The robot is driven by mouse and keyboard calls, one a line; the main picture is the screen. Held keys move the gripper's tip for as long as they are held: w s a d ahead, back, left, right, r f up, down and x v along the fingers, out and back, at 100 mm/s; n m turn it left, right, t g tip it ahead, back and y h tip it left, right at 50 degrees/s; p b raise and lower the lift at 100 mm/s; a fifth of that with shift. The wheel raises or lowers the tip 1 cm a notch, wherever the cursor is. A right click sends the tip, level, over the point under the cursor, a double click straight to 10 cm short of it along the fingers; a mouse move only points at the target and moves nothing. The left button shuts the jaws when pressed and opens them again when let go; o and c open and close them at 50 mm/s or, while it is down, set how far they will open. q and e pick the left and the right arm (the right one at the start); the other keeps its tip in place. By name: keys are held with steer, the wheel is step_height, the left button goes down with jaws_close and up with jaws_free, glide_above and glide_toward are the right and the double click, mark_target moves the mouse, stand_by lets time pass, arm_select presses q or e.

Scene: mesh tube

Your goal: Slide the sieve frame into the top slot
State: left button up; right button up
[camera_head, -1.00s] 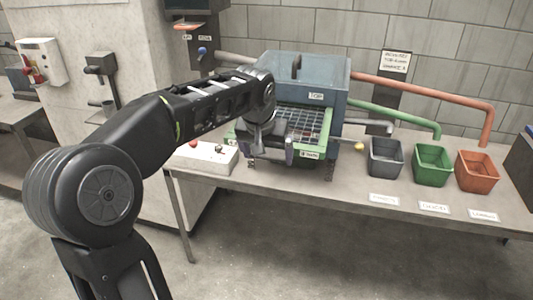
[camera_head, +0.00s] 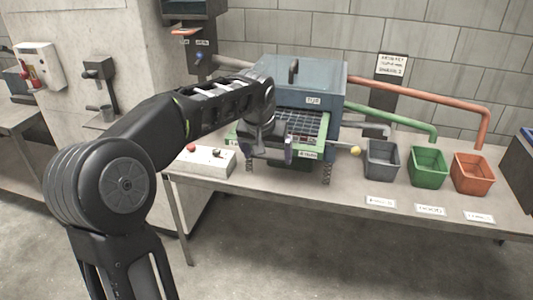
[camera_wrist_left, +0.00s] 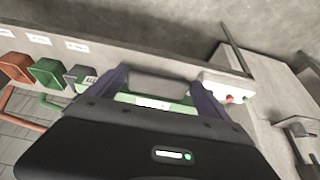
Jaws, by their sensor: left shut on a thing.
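The green sieve frame (camera_head: 330,128) with its dark mesh sticks out of the front of the blue-grey machine (camera_head: 318,85), below the "TOP" label. Its inner end is hidden inside the machine. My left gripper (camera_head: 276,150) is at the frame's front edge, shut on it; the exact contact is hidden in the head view. In the left wrist view, the fingers (camera_wrist_left: 160,88) stand either side of a grey grip piece (camera_wrist_left: 158,88), with a green bar and white label (camera_wrist_left: 152,103) behind it. My right gripper is not in view.
A white control box (camera_head: 206,160) with a red button stands left of the machine. Grey (camera_head: 382,160), green (camera_head: 428,166) and orange (camera_head: 473,173) bins stand to the right, under pipes. A yellow ball (camera_head: 355,150) is beside the machine. The table front is mostly clear.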

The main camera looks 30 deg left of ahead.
arm_select(q)
steer(key=shift+w+a+r+p, duration=0.1)
steer(key=shift+w+a+p, duration=0.2)
steer(key=shift+w+p, duration=0.5)
steer(key=shift+w+a+p, duration=0.3)
steer(key=shift+w+p, duration=0.2)
steer(key=shift+w, duration=0.45)
steer(key=shift+w+a+r+p, duration=0.1)
steer(key=shift+w+a+p, duration=0.2)
steer(key=shift+w+p, duration=0.5)
steer(key=o, duration=1.7)
steer(key=shift+w+f, duration=0.1)
steer(key=shift+o, duration=0.5)
steer(key=shift+f, duration=0.15)
steer(key=b+v, duration=0.1)
steer(key=v, duration=0.7)
steer(key=shift+b, duration=0.4)
